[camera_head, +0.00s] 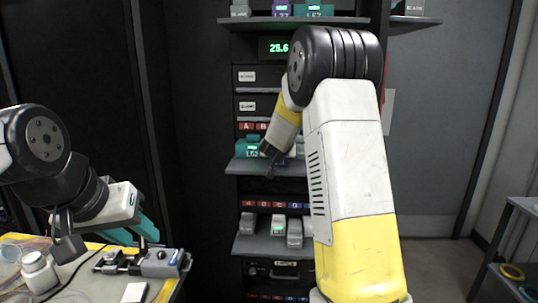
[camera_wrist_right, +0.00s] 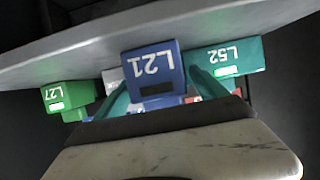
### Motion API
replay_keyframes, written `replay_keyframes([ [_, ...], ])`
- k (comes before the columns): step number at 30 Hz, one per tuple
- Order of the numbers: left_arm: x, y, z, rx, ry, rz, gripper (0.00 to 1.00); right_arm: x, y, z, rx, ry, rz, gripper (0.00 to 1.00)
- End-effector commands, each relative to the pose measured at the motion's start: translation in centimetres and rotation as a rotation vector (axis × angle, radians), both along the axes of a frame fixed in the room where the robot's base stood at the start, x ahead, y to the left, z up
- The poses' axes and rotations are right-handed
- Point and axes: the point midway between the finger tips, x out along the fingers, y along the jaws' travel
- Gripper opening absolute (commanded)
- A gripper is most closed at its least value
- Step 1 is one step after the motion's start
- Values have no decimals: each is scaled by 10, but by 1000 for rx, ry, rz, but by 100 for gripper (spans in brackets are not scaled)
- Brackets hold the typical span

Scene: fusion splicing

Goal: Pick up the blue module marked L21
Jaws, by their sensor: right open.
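The blue module marked L21 (camera_wrist_right: 152,68) is in the middle of the right wrist view, upside down there, against the grey shelf (camera_wrist_right: 60,62). My right gripper (camera_wrist_right: 162,90) is open, with one teal finger on each side of the module; I cannot tell whether they touch it. In the head view the right gripper (camera_head: 270,162) is at the middle rack shelf, and its arm hides the blue module. My left gripper (camera_head: 134,234) is open and empty above the table at the left, its teal fingers apart.
A teal module marked L52 (camera_wrist_right: 225,57) and a green module marked L27 (camera_wrist_right: 66,97) flank the blue one. A lower shelf (camera_head: 258,247) holds several grey modules. The side table holds a white bottle (camera_head: 38,272) and a small device (camera_head: 160,262).

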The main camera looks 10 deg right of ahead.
Motion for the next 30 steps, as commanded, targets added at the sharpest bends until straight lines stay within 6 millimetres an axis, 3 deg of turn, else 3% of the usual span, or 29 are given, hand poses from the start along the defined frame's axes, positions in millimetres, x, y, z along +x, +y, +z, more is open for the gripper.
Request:
replay_keyframes([
  [7, 0, 0, 0, 0, 0, 0, 36, 2, -1, -1, 1, 0, 0, 82],
  [8, 0, 0, 0, 0, 0, 0, 36, 2, -1, -1, 1, 0, 0, 78],
  [19, 0, 0, 0, 0, 0, 0, 36, 2, -1, -1, 1, 0, 0, 5],
  [30, 0, 0, 0, 0, 0, 0, 36, 2, 0, 6, 0, -2, 1, 5],
])
